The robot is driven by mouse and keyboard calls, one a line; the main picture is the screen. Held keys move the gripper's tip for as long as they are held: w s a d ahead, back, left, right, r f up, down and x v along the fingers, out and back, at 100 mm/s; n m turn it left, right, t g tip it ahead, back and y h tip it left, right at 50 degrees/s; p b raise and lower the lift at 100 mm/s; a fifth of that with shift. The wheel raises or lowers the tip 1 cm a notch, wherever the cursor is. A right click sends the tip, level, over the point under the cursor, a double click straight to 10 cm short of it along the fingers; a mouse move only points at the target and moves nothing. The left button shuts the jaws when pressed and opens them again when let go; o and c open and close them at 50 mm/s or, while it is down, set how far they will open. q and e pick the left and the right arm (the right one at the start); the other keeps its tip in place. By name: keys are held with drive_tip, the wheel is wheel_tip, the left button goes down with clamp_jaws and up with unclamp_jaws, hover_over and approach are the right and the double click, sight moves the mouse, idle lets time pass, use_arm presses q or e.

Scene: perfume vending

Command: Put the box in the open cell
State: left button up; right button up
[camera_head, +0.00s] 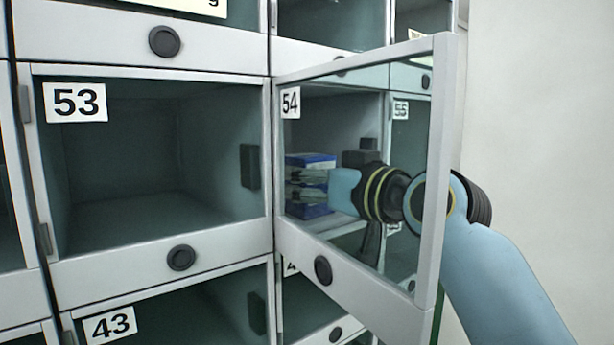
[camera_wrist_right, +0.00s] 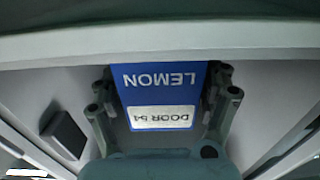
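The box (camera_head: 311,160) is blue and white and shows through the glass of door 54 in the head view. In the right wrist view the box (camera_wrist_right: 160,85) carries upside-down labels LEMON and DOOR 54. My right gripper (camera_head: 308,187) has its dark fingers along the sides of the box, shut on it. The fingers (camera_wrist_right: 160,90) flank both box edges in the wrist view. The box is at the open cell 54 (camera_head: 335,110), behind the door; whether it touches the cell floor is unclear. My left gripper is not in view.
Glass door 54 (camera_head: 446,150) stands swung outward, between the camera and my right gripper. Closed cell 53 (camera_head: 150,160) is at left and looks empty. Cell 43 (camera_head: 180,310) is below. A plain white wall (camera_head: 545,110) is at right.

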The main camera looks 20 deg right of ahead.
drive_tip(key=shift+s+r, duration=0.1)
drive_tip(key=shift+r, duration=0.1)
drive_tip(key=shift+s+d, duration=0.1)
drive_tip(key=shift+s, duration=0.1)
use_arm(q)
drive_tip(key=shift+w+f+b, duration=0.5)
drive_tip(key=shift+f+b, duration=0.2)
drive_tip(key=shift+b, duration=0.05)
use_arm(e)
drive_tip(key=v, duration=1.1)
drive_tip(key=shift+s, duration=0.3)
